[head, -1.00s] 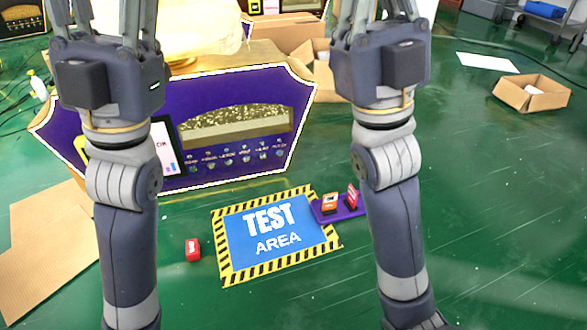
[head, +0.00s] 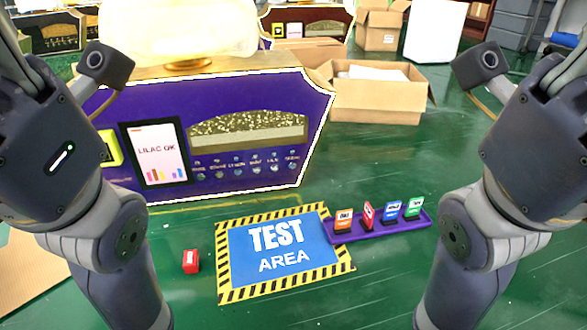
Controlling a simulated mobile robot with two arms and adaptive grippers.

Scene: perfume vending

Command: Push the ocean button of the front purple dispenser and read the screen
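The front purple dispenser (head: 250,95) stands upright with a gold-trimmed white edge. Its screen (head: 156,155) reads "LILAC OK" above several coloured bars. A row of small labelled buttons (head: 236,171) runs under the speckled window; the labels are too small to read surely, so I cannot pick out the ocean button. My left gripper (head: 14,55) is cut off at the left edge, left of the dispenser. My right gripper (head: 572,85) is cut off at the right edge, well away from it. The fingertips of both are out of view, and neither visible part touches the dispenser.
A blue "TEST AREA" mat (head: 276,247) lies before the dispenser. A red block (head: 191,261) sits left of it. A purple tray (head: 390,232) holding several coloured tags is at its right. An open carton (head: 380,100) stands behind.

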